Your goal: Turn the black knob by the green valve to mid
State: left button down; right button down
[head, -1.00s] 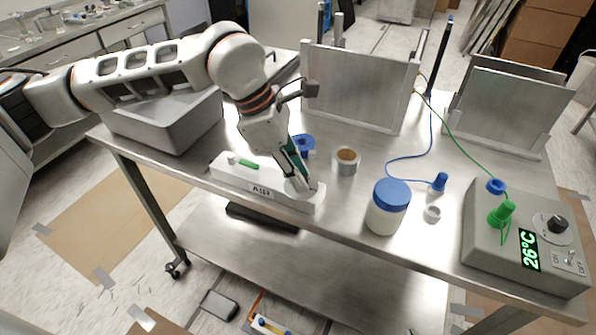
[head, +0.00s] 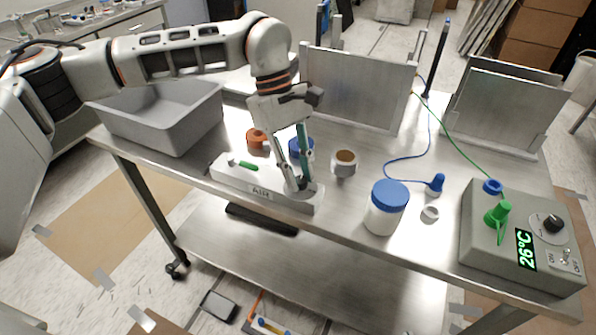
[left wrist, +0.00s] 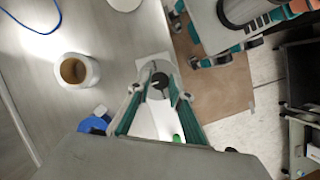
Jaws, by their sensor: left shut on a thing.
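The white box labelled "AIR" (head: 225,172) lies near the table's front edge, with a green valve lever (head: 249,166) on its top. The black knob (left wrist: 160,80) has a white mark and sits on a round pale plate at the box's right end. My left gripper (head: 297,186) points down at that end, its fingers shut on the knob. In the head view the fingers largely hide the knob. Part of what looks like my right gripper (left wrist: 240,42) shows at the top of the left wrist view; its fingertips are not clear.
Behind the box stand an orange fitting (head: 257,138), a blue fitting (head: 294,148) and a tape-coloured ring-topped cup (head: 344,164). A blue-lidded jar (head: 386,208), a small white ring (head: 430,213) and a control box (head: 483,240) reading 26°C are to the right. A grey bin (head: 168,123) is at left.

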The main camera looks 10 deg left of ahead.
pick_arm(q)
jog(key=shift+m, duration=0.5)
jog(key=c, duration=1.8)
grip_release()
jog(key=shift+r, duration=0.1)
jog(key=v, duration=1.1)
jog(key=shift+w+d+r, duration=0.1)
jog(key=shift+w+r, duration=0.2)
jog(key=shift+r, duration=0.1)
